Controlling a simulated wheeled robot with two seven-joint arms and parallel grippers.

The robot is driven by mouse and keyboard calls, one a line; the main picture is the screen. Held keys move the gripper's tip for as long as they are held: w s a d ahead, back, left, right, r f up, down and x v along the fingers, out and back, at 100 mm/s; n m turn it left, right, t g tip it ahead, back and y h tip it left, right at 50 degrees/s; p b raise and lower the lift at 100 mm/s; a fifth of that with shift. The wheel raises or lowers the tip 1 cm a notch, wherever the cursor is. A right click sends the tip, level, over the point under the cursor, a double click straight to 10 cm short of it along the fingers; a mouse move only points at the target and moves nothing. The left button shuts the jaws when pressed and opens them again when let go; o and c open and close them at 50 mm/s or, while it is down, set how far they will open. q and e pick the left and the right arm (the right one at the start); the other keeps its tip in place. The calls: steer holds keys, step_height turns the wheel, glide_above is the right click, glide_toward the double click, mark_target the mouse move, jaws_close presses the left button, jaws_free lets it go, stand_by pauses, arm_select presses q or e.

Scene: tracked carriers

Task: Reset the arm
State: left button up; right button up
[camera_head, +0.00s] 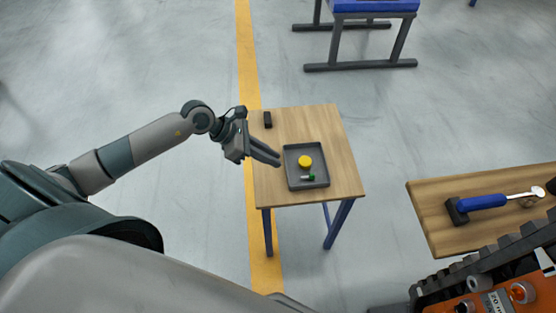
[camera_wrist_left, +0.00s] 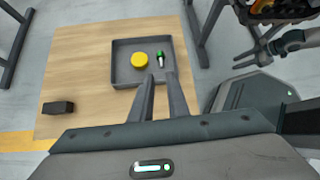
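My left gripper (camera_head: 279,160) hangs over the left part of a small wooden table. Its two fingers point toward the grey tray (camera_head: 291,174), with a narrow gap between them and nothing held. In the left wrist view the fingers of the left gripper (camera_wrist_left: 161,77) overlap the near wall of the tray (camera_wrist_left: 122,64). A grey forked shape (camera_wrist_left: 262,50) at the right of that view looks like my right gripper, too small to judge its opening. The head view does not show it.
The tray holds a yellow round piece (camera_head: 305,161) and a small green-tipped item (camera_head: 311,177). A black block (camera_head: 267,119) lies on the wooden table (camera_head: 341,150). At right, a second table (camera_head: 432,219) bears a blue-handled tool (camera_head: 482,202). Open floor lies between the tables.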

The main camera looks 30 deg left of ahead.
steer(key=shift+w, duration=0.1)
stand_by(0.3)
steer(key=shift+w+r, duration=0.1)
steer(key=shift+w, duration=0.4)
